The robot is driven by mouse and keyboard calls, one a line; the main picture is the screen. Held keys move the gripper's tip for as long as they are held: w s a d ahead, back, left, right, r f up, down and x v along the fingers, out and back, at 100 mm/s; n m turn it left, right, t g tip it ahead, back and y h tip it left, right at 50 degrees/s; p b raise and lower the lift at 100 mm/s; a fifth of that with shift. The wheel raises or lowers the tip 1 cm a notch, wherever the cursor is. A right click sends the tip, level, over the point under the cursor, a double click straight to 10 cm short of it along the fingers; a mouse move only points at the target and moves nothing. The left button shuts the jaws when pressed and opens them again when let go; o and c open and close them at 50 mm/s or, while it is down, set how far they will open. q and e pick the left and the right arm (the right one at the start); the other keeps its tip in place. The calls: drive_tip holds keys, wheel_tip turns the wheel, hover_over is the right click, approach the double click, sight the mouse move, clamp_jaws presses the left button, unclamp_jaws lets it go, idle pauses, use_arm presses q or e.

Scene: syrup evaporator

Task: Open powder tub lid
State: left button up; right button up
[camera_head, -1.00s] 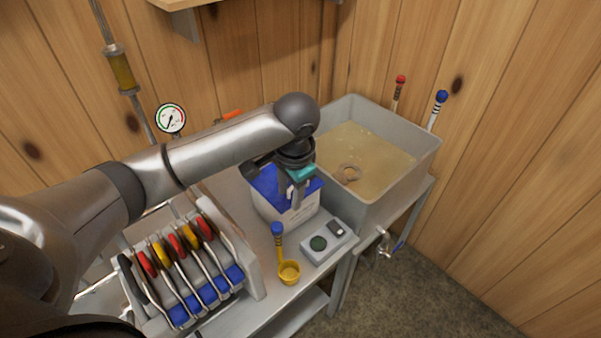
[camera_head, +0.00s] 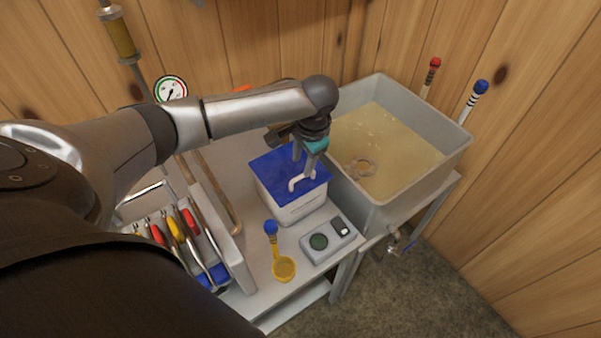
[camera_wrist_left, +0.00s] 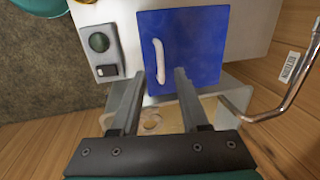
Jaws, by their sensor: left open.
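The powder tub (camera_head: 296,207) is a white box on the metal table, with a flat blue lid (camera_head: 272,170) lying shut on top. The lid carries a white bar handle (camera_head: 300,181), which also shows in the left wrist view (camera_wrist_left: 158,60). My left gripper (camera_head: 303,167) points down over the lid near the handle. In the left wrist view its two fingers (camera_wrist_left: 154,82) are spread apart, with the near end of the handle between their tips in the picture. I cannot tell whether they touch it. My right gripper is not in view.
A rack of coloured-handled tools (camera_head: 178,235) stands left. A large pan of liquid (camera_head: 385,150) is right of the tub. A bent metal pipe (camera_wrist_left: 268,113) shows in the left wrist view.

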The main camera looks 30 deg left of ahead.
sight(299, 177)
use_arm(q)
drive_tip(key=f, duration=0.2)
drive_tip(key=a+f, duration=0.1)
drive_tip(key=f, duration=0.2)
drive_tip(key=shift+w+f+b, duration=0.2)
drive_tip(key=shift+f+b, duration=0.1)
drive_tip(key=shift+b, duration=0.1)
drive_tip(key=shift+c, duration=0.3)
clamp_jaws()
idle(0.7)
